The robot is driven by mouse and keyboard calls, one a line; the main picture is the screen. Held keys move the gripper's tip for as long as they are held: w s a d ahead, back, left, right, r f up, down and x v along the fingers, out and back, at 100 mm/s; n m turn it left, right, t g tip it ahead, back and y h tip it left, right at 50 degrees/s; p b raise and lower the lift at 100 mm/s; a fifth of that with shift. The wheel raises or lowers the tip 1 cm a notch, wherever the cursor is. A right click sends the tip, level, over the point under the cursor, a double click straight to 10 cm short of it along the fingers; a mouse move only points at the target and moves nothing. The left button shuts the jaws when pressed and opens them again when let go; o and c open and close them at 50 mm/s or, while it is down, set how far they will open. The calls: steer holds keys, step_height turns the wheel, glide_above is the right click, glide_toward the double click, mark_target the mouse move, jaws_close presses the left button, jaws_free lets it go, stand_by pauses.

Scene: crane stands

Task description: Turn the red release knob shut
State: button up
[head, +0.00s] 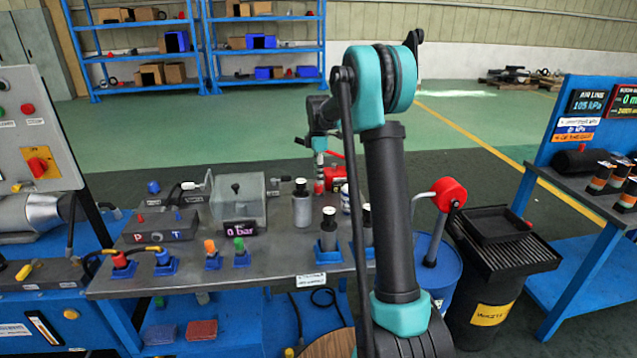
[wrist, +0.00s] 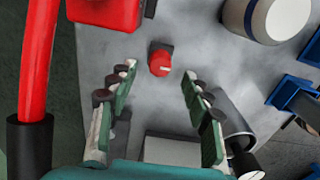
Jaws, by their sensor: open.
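The red release knob (wrist: 159,61) is small and round, with a pale mark on its face, and stands on a grey metal top in the wrist view. My gripper (wrist: 158,74) is open, with one finger at the left and one at the right of the knob. The fingertips are close to the knob, with a visible gap on both sides. How high they are above it I cannot tell. In the head view my arm crosses the right end of the bench, and I cannot make out the knob there.
A white jar (wrist: 268,16) stands at the upper right, a grey cylinder (wrist: 232,115) beside the right finger. The grey bench (head: 270,265) holds a clear box (head: 238,200) and several fittings.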

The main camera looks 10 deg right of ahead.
step_height(320, 180, up, 8)
steer(key=shift+f, duration=0.15)
stand_by(0.4)
